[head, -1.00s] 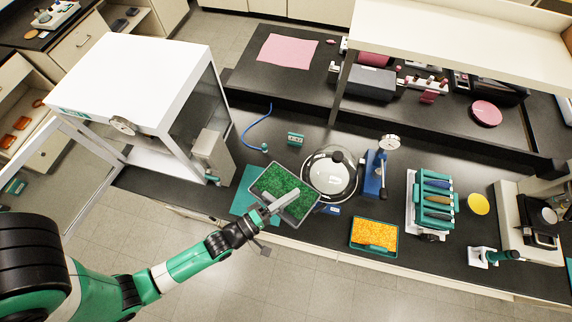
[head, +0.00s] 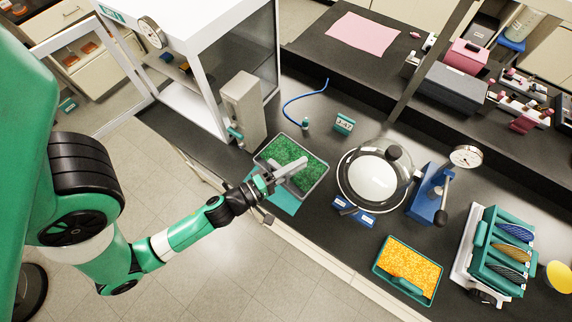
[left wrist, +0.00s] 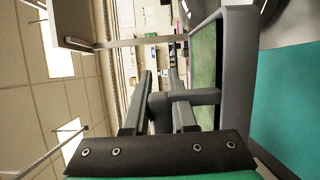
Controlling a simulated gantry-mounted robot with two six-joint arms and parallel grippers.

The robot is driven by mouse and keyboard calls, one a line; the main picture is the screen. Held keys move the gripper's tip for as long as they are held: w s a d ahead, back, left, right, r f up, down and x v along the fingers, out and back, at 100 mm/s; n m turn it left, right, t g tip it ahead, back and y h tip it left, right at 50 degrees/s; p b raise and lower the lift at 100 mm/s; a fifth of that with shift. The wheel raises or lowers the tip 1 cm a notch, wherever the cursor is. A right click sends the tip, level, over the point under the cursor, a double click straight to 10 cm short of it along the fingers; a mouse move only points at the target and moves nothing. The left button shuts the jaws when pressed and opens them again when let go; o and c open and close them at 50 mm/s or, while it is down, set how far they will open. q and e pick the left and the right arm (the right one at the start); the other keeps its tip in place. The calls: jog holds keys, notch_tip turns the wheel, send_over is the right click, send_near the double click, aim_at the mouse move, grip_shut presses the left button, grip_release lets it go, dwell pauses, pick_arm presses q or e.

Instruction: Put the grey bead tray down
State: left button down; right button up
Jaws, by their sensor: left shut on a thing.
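The grey bead tray (head: 317,183), filled with green beads, is in my left gripper (head: 279,179). In the left wrist view, the gripper (left wrist: 160,95) is shut on the tray's grey handle (left wrist: 197,97), and the tray's rim (left wrist: 238,65) is at the right. The tray is over the teal mat (head: 288,205) and hides most of it. The mat (left wrist: 290,100) also shows beyond the rim in the left wrist view. I cannot tell whether the tray touches it. My right gripper is not in view.
A glass dome (head: 374,182) stands right of the tray. A grey upright block (head: 243,108) and the white cabinet (head: 190,30) are behind it to the left. A teal tray of orange beads (head: 430,288) is at the right. The bench's front edge is close.

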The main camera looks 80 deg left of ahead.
pick_arm(q)
jog(key=a+f+b, duration=0.1)
jog(key=f, duration=0.1)
jog(key=s+a+f+y+b, duration=0.1)
jog(key=f, duration=0.1)
jog(key=s+f+n+y+b, duration=0.1)
jog(key=f, duration=0.1)
jog(key=shift+a+f+b, duration=0.15)
jog(key=shift+a+b, duration=0.2)
jog(key=shift+a, duration=0.05)
jog(key=shift+a+g, duration=0.15)
jog(key=shift+g, duration=0.15)
notch_tip(320, 180, down, 8)
jog(key=b, duration=0.8)
jog(key=shift+f, duration=0.15)
jog(key=shift+r, duration=0.2)
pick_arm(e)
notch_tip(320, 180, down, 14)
pick_arm(q)
jog(key=shift+f, duration=0.15)
jog(key=c, duration=0.7)
grip_release()
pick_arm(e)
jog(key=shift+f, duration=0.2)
